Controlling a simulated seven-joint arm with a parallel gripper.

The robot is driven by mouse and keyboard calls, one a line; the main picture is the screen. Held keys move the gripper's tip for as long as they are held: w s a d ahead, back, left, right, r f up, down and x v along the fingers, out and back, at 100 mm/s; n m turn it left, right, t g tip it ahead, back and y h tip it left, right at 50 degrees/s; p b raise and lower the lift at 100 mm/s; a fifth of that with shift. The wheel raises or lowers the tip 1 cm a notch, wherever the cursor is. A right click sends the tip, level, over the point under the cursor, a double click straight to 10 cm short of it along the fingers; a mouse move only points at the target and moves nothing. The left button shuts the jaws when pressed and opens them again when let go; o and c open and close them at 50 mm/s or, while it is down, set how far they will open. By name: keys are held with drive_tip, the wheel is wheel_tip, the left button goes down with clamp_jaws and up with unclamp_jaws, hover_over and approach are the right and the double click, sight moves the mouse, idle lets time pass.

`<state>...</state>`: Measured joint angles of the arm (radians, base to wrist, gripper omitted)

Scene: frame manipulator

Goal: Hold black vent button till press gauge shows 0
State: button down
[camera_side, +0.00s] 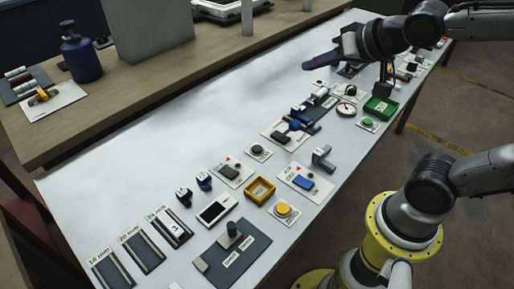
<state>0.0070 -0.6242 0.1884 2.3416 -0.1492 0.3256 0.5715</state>
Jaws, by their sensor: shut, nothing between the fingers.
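A small round white dial (346,109), which looks like the gauge, sits right of centre toward the far end of the white table. Its needle and numbers are too small to read. A black round button (257,150) sits on a white plate near the middle of the table. Smaller dark knobs stand close to the dial, and I cannot tell which black piece is the vent button. My gripper (383,88) points down at the upper right, over or just behind the green tray. It looks shut and empty. Whether its tips touch anything is unclear.
A green tray (380,107) and a green button (368,123) are beside the dial. A yellow button (283,209), yellow frame (260,190) and several fixtures fill the near right side.

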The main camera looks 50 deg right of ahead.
drive_tip(key=w+f+m, duration=0.2)
drive_tip(key=w, duration=0.5)
drive_tip(key=g+y, duration=0.1)
drive_tip(key=y, duration=0.1)
hover_over(260, 150)
wheel_tip(260, 150, down, 18)
drive_tip(key=shift+m, duration=0.3)
drive_tip(key=shift+a, duration=0.1)
drive_tip(key=shift+f, duration=0.1)
drive_tip(key=shift+f, duration=4.3)
